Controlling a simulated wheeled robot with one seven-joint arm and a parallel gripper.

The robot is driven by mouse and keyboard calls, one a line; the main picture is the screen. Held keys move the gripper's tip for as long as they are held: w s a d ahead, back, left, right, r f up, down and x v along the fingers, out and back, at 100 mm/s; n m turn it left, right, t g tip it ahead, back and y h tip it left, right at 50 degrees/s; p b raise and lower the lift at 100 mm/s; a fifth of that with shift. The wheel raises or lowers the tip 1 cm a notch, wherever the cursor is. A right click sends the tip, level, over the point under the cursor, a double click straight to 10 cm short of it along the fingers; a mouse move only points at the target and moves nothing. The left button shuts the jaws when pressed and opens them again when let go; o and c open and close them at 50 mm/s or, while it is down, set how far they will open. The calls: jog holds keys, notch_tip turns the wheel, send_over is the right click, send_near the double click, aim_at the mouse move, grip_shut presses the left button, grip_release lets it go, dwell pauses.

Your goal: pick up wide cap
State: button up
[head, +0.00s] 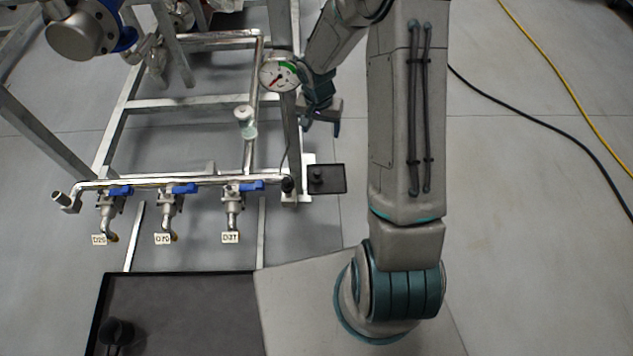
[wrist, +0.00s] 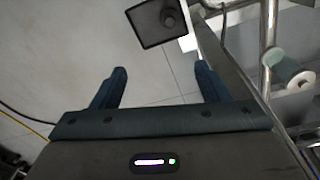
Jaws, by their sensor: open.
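A dark round cap-like piece (head: 317,176) sits on a small square black tray (head: 337,187) beside the skid frame. Another black round piece (head: 117,331) lies in the large tray at lower left. I cannot tell for sure which is the wide cap. My gripper (head: 322,120) is open and empty, above and behind the small tray in the head view. In the wrist view my gripper (wrist: 160,72) has its fingers apart, short of the small tray.
The large black tray (head: 190,300) is at lower left. The metal skid frame (head: 190,101) carries a gauge (head: 278,74) close to my arm, and several blue-handled valves (head: 184,188). A black cable (head: 520,110) and a yellow cable (head: 560,75) cross the floor at right.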

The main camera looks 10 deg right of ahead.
jog(key=m+b, duration=0.1)
jog(key=b, duration=0.2)
send_over(317, 171)
notch_tip(317, 171, down, 11)
jog(key=shift+y, duration=0.4)
jog(key=f, duration=0.3)
jog(key=f+b, duration=0.1)
jog(key=f, duration=0.2)
jog(key=f+b, duration=0.1)
jog(key=f, duration=0.2)
jog(key=shift+s+a, duration=0.1)
jog(key=shift+a, duration=0.2)
jog(key=f+b, duration=0.1)
jog(key=f, duration=0.2)
jog(key=f+b, duration=0.1)
jog(key=f, duration=0.1)
jog(key=shift+d+b, duration=0.25)
jog(key=shift+b, duration=0.05)
jog(key=c, duration=1.1)
